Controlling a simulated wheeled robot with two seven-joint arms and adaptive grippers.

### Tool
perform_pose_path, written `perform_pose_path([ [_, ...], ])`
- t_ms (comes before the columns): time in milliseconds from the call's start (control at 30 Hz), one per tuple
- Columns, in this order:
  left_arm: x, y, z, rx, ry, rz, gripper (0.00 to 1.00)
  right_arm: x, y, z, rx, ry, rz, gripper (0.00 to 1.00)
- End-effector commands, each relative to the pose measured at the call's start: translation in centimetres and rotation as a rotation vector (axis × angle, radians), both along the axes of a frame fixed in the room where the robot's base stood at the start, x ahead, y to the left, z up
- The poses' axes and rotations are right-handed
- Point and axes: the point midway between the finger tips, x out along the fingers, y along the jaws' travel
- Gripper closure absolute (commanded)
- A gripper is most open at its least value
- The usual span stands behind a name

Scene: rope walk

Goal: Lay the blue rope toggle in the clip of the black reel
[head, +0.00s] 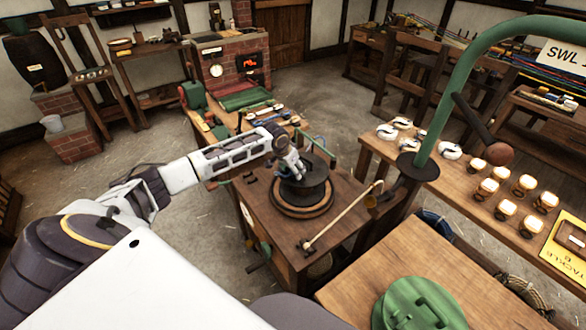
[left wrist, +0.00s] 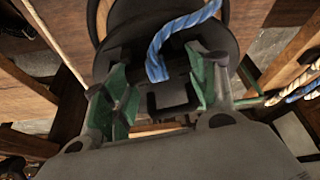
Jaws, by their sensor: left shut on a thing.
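The black reel (head: 318,187) stands on a wooden bench, on a round wooden base. My left gripper (head: 297,170) is low over the reel's top, and the reel also fills the upper middle of the left wrist view (left wrist: 128,38). The blue rope (left wrist: 182,30) comes in from the top right there and ends between my green finger pads. The left gripper (left wrist: 160,78) is shut on the toggle, which is largely hidden in the dark between the pads. I cannot make out the clip, or whether the toggle touches it. My right gripper is not in view.
A pale rod (head: 345,217) slants up just right of the reel. A green round object (head: 418,303) sits on the near table. Open floor lies left of the bench.

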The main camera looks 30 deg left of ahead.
Motion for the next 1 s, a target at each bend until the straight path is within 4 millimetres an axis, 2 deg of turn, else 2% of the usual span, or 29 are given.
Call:
perform_pose_path([
  [167, 0.00, -0.01, -0.16, 0.000, 0.000, 0.000, 0.58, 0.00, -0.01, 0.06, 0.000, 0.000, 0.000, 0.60],
  [200, 0.00, 0.00, -0.16, 0.000, 0.000, 0.000, 0.40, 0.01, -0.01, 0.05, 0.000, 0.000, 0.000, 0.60],
  [400, 0.02, 0.01, -0.14, 0.000, -0.001, 0.000, 0.17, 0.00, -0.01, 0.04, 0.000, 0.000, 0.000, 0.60],
  [1000, 0.00, 0.02, -0.11, 0.000, 0.000, 0.000, 0.17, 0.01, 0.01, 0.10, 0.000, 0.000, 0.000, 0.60],
])
